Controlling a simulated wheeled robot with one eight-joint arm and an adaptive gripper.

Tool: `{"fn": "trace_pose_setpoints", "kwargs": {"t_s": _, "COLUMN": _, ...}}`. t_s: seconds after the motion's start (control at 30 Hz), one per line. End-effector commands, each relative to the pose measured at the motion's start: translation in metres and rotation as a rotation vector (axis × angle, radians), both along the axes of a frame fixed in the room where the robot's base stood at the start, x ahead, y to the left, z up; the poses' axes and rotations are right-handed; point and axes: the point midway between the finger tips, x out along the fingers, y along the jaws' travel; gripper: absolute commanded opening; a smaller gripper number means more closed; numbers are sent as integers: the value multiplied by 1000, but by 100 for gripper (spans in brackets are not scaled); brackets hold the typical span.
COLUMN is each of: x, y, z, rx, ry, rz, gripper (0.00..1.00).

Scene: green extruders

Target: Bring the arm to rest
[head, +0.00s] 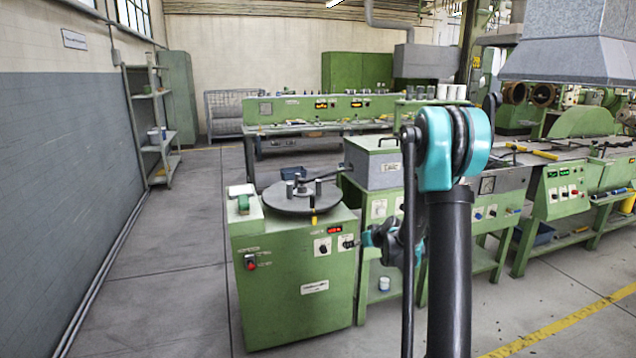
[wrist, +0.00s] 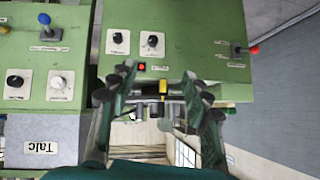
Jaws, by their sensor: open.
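My arm stands upright in front of the head camera, bent at a teal joint, and covers part of the view. My gripper (wrist: 158,80) is open in the wrist view, its two dark linkage fingers apart with nothing visibly held. A yellow handle (wrist: 163,88) of the turntable machine shows between the fingers; I cannot tell the distance to it. In the head view the teal wrist part shows right of the machine, partly hidden behind my arm; the fingertips are not clear there.
The green turntable machine (head: 290,285) stands front left of my arm, its round dark plate (head: 290,205) on top. Green machines (head: 570,190) line the right. Open floor (head: 160,290) lies at left, along the wall.

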Motion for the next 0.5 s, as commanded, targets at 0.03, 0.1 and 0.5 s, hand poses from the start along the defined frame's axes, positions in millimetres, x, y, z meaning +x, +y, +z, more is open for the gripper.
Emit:
{"fn": "trace_pose_setpoints", "kwargs": {"t_s": 0.03, "x": -21, "y": 2, "z": 8, "rx": -9, "ry": 24, "rz": -4, "gripper": 49}}
{"fn": "trace_pose_setpoints", "kwargs": {"t_s": 0.1, "x": -46, "y": 3, "z": 15, "rx": -20, "ry": 63, "rz": -13, "gripper": 49}}
{"fn": "trace_pose_setpoints", "kwargs": {"t_s": 0.5, "x": -207, "y": -5, "z": 30, "rx": -105, "ry": 264, "rz": -104, "gripper": 49}}
